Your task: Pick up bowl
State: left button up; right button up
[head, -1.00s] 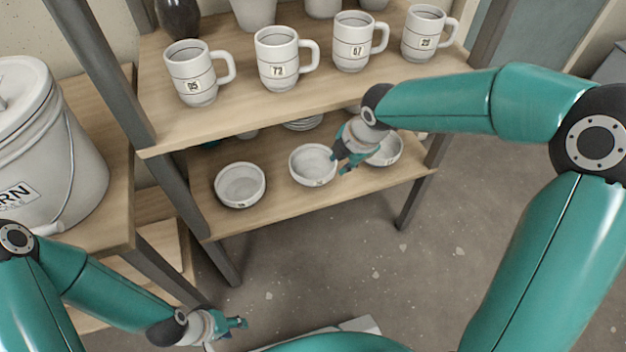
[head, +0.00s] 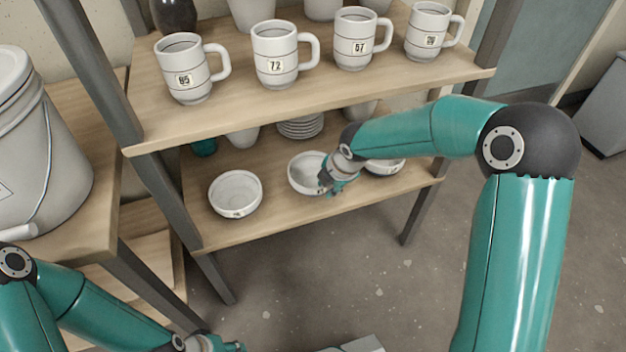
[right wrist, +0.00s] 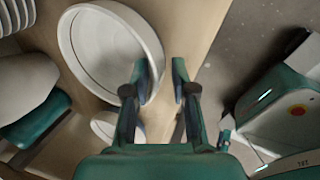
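Three white bowls stand in a row on the lower shelf: a left bowl (head: 236,193), a middle bowl (head: 306,171) and a right bowl (head: 384,167) partly hidden by my right arm. My right gripper (head: 338,187) is at the front right of the middle bowl in the head view. In the right wrist view the gripper (right wrist: 160,78) is open, with one finger overlapping the rim of a large white bowl (right wrist: 105,45) and the other beside it. Contact cannot be told. My left gripper (head: 232,346) is low, cut by the bottom edge.
Several numbered mugs (head: 275,55) stand on the upper shelf (head: 300,103), above the bowls. Stacked plates (head: 301,127) and a teal cup (head: 204,147) stand behind the bowls. A lidded bucket (head: 45,160) is at left.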

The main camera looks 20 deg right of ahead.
aim_at(325, 193)
jog(key=b+x, duration=0.1)
jog(key=x, duration=0.2)
jog(key=shift+w+f+b, duration=0.2)
jog(key=shift+f+b, duration=0.1)
jog(key=shift+f, duration=0.05)
jog(key=shift+c, duration=0.2)
grip_shut()
jog(key=shift+r, duration=0.15)
